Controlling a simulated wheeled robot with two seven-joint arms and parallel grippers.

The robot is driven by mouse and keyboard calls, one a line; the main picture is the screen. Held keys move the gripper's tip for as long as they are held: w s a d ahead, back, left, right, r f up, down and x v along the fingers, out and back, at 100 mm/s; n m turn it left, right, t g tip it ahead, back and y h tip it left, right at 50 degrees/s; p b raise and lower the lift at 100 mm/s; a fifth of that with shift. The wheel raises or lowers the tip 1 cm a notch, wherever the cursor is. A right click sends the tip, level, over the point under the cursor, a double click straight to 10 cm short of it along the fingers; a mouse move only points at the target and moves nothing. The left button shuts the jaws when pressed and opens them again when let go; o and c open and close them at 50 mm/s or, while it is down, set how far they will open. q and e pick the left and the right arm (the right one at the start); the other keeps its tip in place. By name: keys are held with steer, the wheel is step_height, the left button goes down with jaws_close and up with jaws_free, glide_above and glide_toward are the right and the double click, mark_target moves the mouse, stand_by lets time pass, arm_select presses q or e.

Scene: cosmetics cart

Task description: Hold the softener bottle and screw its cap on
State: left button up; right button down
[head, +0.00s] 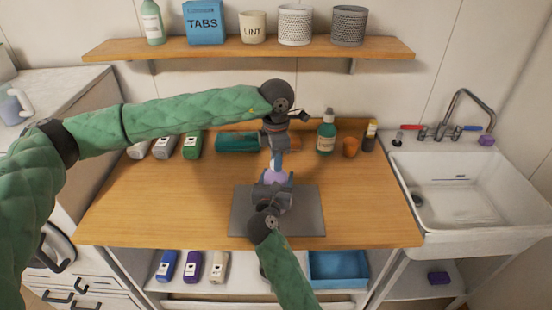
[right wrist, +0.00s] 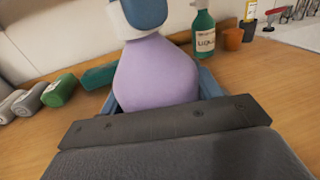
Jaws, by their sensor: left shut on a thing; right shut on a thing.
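The softener bottle (head: 276,177) is lavender with rounded shoulders and looks roughly upright above the grey mat (head: 308,222). Its body fills the middle of the right wrist view (right wrist: 155,75). My right gripper (head: 274,183) is shut on the bottle's body, with a blue finger on each side. My left gripper (head: 276,160) points down over the bottle's top and is shut on the white cap (right wrist: 117,20). A blue finger covers much of the cap, so I cannot tell how it sits on the neck. The bottle's base is hidden by my right gripper.
A teal roll (head: 238,141) and several bottles lie behind left. A shelf (head: 260,48) hangs above. A sink (head: 455,185) is right. The wooden top's left side is clear.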

arm_select(q)
steer(key=m, duration=0.4)
steer(key=shift+w, duration=0.1)
steer(key=m, duration=0.5)
steer(key=o, duration=0.9)
steer(key=shift+o, duration=0.2)
steer(key=shift+r, duration=0.1)
steer(key=shift+r, duration=2.15)
steer(key=shift+c, duration=0.4)
